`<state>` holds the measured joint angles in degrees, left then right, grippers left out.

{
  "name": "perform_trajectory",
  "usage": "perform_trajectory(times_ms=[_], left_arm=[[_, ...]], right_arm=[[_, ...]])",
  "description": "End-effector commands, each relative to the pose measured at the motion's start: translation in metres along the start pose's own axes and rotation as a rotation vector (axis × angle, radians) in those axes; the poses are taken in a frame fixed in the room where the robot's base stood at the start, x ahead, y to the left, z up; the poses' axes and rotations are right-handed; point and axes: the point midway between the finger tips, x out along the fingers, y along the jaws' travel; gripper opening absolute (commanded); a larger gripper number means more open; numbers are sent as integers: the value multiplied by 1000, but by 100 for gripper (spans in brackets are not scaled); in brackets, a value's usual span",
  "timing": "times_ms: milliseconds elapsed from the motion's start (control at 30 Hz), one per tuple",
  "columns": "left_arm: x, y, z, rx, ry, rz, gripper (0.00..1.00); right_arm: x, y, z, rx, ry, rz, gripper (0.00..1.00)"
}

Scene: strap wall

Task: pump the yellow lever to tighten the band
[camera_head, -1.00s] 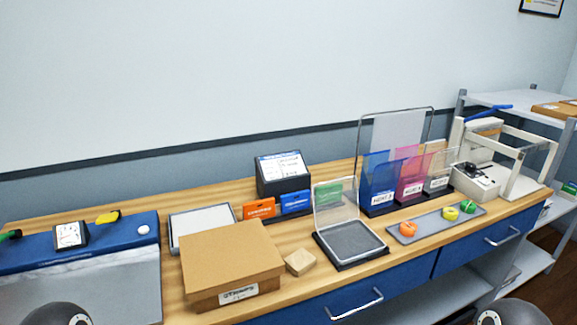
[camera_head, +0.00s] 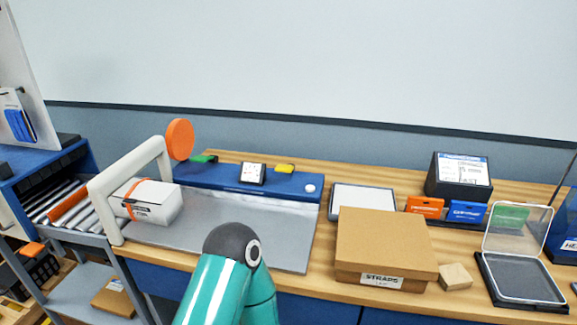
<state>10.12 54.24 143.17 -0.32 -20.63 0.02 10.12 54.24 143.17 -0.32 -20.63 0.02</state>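The yellow lever (camera_head: 284,168) is a small yellow piece on the blue strip along the back of the grey metal work plate (camera_head: 240,231). A white box (camera_head: 153,203) stands at the left of the plate, under a pale arch (camera_head: 107,187). An orange band (camera_head: 131,199) runs around the box; I cannot tell how tight it is. A small square dial (camera_head: 253,173) stands left of the lever. A teal link of my arm rises in front of the plate. Neither gripper is in view.
A green piece (camera_head: 204,159) and a white button (camera_head: 310,188) are also on the blue strip. A roller conveyor (camera_head: 68,203) lies left. A cardboard straps box (camera_head: 386,240) and a wooden block (camera_head: 455,276) stand right of the plate.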

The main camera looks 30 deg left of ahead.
Motion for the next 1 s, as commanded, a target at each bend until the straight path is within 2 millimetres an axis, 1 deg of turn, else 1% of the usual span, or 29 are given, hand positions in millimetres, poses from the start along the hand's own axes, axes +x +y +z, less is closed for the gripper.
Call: perform_trajectory(times_ms=[367, 400, 433, 633, 1000], left_arm=[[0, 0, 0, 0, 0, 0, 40], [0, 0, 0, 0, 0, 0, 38], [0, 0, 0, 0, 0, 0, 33], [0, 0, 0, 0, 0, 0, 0], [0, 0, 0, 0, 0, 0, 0]], right_arm=[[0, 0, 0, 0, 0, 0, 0], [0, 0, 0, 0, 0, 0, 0], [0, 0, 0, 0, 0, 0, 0], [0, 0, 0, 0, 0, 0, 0], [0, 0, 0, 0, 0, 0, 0]])
